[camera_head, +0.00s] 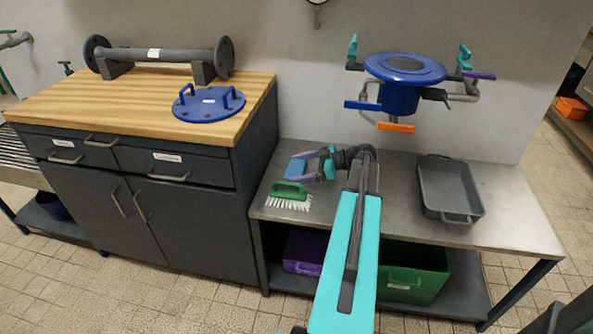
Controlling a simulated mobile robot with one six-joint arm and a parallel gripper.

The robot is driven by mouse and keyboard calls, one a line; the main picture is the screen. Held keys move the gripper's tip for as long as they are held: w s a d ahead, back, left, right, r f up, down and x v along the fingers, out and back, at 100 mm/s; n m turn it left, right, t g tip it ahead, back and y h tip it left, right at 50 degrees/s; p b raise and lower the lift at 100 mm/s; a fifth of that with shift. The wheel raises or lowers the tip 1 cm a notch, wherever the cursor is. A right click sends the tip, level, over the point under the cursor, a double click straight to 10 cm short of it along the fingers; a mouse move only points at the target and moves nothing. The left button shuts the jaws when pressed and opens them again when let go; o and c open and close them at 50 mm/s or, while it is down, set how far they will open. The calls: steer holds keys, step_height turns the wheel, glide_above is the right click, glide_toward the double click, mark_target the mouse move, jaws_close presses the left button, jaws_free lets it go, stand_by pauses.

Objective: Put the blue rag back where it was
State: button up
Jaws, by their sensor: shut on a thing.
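The blue rag (296,169) is a small blue shape at the end of my arm, above the left part of the steel table. My gripper (308,167), with purple and teal parts, is shut on the rag. Whether the rag touches the table top cannot be told. A green scrub brush (288,191) with white bristles lies on the table just in front of the rag. My arm reaches over the table's front edge and hides part of its middle.
A grey tray (449,190) stands on the right of the steel table (400,215). A blue valve body (400,97) with handles sticks out from the wall above. The wooden cabinet top (140,100), left, carries a grey pipe (155,56) and a blue flange lid (209,104). Purple (301,252) and green (415,272) crates sit below.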

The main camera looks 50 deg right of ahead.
steer(key=shift+f, duration=0.15)
steer(key=o, duration=0.8)
steer(key=shift+o, duration=0.2)
steer(key=shift+s+d+r, duration=0.1)
steer(key=shift+r, duration=0.1)
steer(key=p+v, duration=0.1)
steer(key=v, duration=1)
steer(key=shift+s+d+r, duration=0.15)
steer(key=shift+s, duration=0.15)
